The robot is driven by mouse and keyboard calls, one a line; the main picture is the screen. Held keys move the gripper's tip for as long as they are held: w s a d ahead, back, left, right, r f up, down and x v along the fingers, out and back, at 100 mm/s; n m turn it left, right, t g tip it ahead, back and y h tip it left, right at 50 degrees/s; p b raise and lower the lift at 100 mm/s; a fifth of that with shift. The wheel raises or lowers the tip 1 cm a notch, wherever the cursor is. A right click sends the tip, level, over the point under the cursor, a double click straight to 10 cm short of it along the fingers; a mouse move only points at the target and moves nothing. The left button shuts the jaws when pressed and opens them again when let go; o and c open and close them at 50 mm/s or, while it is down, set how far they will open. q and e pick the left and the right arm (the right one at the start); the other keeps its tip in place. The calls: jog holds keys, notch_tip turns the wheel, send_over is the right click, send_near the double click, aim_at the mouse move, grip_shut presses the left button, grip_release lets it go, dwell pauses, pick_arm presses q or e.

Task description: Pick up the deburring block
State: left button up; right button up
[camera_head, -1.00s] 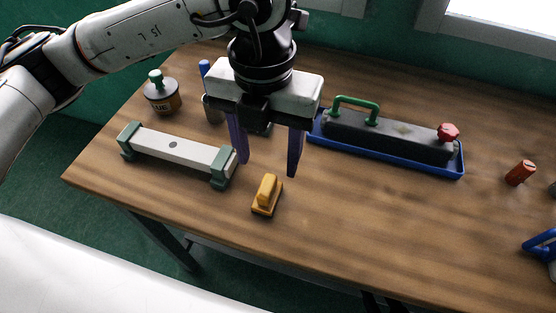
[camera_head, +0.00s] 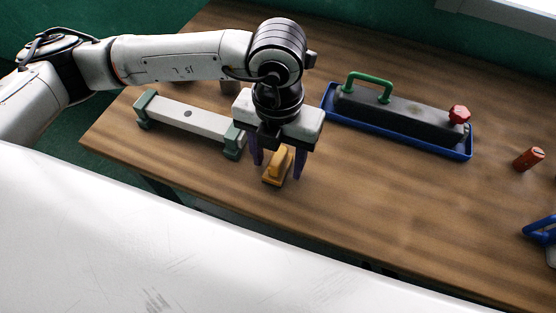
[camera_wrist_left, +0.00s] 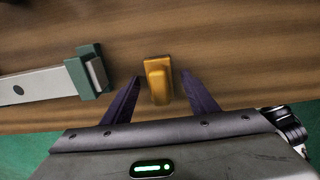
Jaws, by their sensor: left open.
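The deburring block, a small yellow-orange block with a raised grip (camera_head: 278,166), sits on the wooden table near its front edge. My left gripper (camera_head: 278,170) is open above it, with one dark purple finger on each side in the head view. In the left wrist view the block (camera_wrist_left: 158,78) lies just beyond and between the two open fingertips (camera_wrist_left: 162,84), and nothing is held. Whether the fingers touch it cannot be told. My right gripper is not in view.
A white bar with green end blocks (camera_head: 188,121) lies close to the left of the gripper. A blue tray (camera_head: 440,150) holds a grey block with a green handle (camera_head: 369,84) and red knob. A red cylinder (camera_head: 528,159) stands right. The table's front middle is clear.

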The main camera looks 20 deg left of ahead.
aim_at(278, 156)
pick_arm(q)
jog(key=c, duration=1.2)
jog(key=shift+r, duration=0.15)
notch_tip(278, 156, up, 10)
jog(key=shift+f+b, duration=0.1)
jog(key=shift+b, duration=0.3)
jog(key=shift+o, duration=1.4)
jog(key=shift+c, duration=0.5)
